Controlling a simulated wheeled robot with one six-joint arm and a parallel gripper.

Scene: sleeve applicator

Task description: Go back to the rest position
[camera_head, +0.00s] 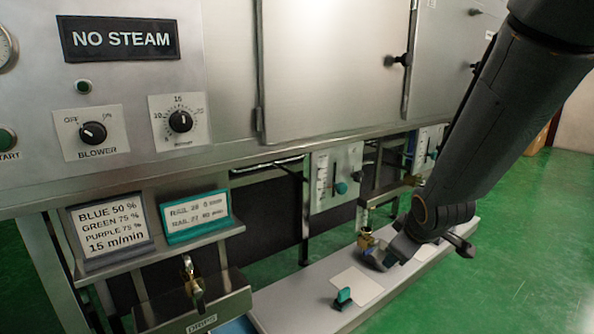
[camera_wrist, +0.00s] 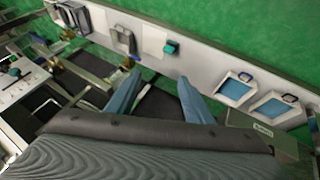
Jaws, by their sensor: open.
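My gripper (camera_head: 378,258) hangs at the end of the dark arm, low over the grey bench ledge (camera_head: 290,300) in front of the machine. In the head view it is beside a brass valve (camera_head: 366,240); whether they touch cannot be told. In the wrist view its two blue-grey fingers (camera_wrist: 160,92) are spread apart with nothing between them. The gap shows dark floor and the frame below.
A teal-handled piece (camera_head: 343,297) sits by a white plate (camera_head: 357,284) on the ledge. Another brass valve (camera_head: 192,282) stands at left. The wrist view shows two blue-filled trays (camera_wrist: 236,88) at right. Green floor (camera_head: 520,230) is open at right.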

